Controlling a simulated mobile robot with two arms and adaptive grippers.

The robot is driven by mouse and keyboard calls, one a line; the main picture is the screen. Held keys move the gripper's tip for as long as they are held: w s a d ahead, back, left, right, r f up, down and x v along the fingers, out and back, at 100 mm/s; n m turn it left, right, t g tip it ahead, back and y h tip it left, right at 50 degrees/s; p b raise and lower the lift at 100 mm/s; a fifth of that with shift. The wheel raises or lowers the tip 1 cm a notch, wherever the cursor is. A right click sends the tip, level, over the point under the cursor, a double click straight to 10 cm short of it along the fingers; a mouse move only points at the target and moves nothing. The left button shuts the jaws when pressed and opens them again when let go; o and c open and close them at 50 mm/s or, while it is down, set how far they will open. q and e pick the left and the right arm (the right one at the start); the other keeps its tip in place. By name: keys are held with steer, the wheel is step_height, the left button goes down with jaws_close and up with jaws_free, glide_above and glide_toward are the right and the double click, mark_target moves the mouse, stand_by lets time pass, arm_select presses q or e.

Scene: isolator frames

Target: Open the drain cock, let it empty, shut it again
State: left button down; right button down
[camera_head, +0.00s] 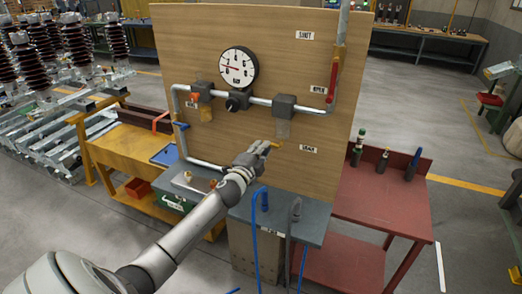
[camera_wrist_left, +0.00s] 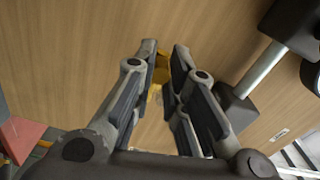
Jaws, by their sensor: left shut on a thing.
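The yellow drain cock handle (camera_head: 275,144) shows at the tip of my left gripper (camera_head: 262,147), below the right-hand grey block on the board's pipe. In the left wrist view, the yellow handle (camera_wrist_left: 160,76) lies between the two fingers of my left gripper (camera_wrist_left: 165,52), which is shut on it. The fingers hide much of the cock, so I cannot tell whether it is open or shut. A clear bowl (camera_head: 283,129) hangs under the grey block (camera_head: 285,106). A label (camera_head: 308,148) is to the right of the cock. My right gripper is in neither view.
The wooden board (camera_head: 265,30) carries a round gauge (camera_head: 238,67), a pipe, a red lever (camera_head: 333,80), an orange knob (camera_head: 195,97) and a blue handle (camera_head: 181,125). Blue and grey hoses (camera_head: 262,199) stand below. A red bench (camera_head: 385,205) is at the right.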

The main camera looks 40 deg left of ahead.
arm_select(q)
steer(key=shift+r, duration=0.1)
steer(key=c, duration=1.4)
jaws_free()
steer(key=v, duration=1.2)
steer(key=shift+d, duration=0.1)
